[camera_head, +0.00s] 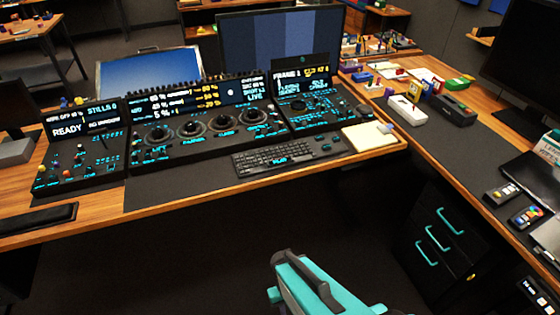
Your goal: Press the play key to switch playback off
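The trackball panel (190,122) is a wide black console with several dials and glowing teal labels on the wooden desk. Its right module (312,112) has a screen (303,79) that reads "FRAME 1", with smaller text below that looks like "PLAYING". Small keys with teal lettering sit below that screen. The play key cannot be told apart from the others at this size. Part of my teal and dark grey arm, with my gripper (296,262), shows at the bottom centre, in front of the desk and well apart from the panel. Its fingers are not clear.
A black keyboard (274,159) lies in front of the panel, with a yellowish notepad (370,136) to its right. A monitor (281,45) stands behind. A drawer cabinet (440,235) with teal handles stands under the right desk. The space before the desk's front edge is open.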

